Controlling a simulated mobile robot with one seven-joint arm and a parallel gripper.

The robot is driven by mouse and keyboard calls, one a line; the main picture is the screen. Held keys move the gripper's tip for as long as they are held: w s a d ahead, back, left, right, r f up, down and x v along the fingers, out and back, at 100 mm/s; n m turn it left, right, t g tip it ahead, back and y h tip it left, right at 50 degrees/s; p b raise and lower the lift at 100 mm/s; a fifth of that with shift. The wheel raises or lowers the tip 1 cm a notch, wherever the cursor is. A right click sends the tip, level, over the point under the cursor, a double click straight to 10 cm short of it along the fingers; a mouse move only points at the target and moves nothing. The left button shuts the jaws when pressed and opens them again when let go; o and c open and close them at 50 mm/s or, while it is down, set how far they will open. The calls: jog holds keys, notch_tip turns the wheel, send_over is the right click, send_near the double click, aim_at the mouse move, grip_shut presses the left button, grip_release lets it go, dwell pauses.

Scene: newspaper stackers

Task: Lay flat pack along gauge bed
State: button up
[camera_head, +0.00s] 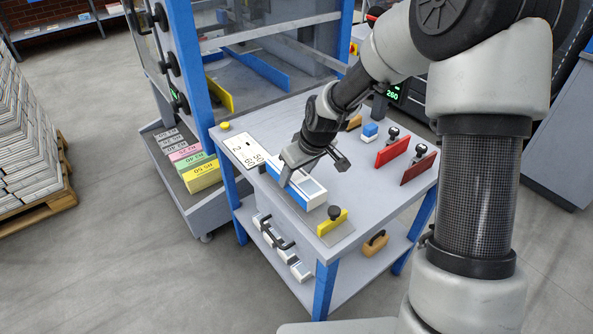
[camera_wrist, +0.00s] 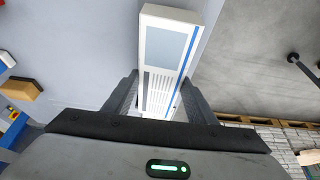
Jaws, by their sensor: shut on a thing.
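The flat pack (camera_head: 311,192) is a long white box with a blue stripe and a grey panel. It lies level, at or just above the table top; I cannot tell whether it touches. In the wrist view the pack (camera_wrist: 167,47) runs away between the two fingers of my gripper (camera_wrist: 160,97). A white plate (camera_head: 243,149) with black figures, which may be the gauge bed, lies at the table's left edge, just beyond the gripper.
A yellow block with a black knob (camera_head: 333,221) stands near the pack's near end. Red (camera_head: 392,153) and dark red (camera_head: 419,168) knobbed blocks and a blue-and-white block (camera_head: 370,132) stand to the right. A blue-framed machine (camera_head: 196,75) rises behind. The table's (camera_head: 350,185) middle is clear.

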jog(key=shift+f, duration=0.5)
jog(key=shift+f+b, duration=0.6)
jog(key=o, duration=1.4)
jog(key=shift+r, duration=0.1)
jog(key=p+v, duration=0.5)
jog(key=v, duration=1.2)
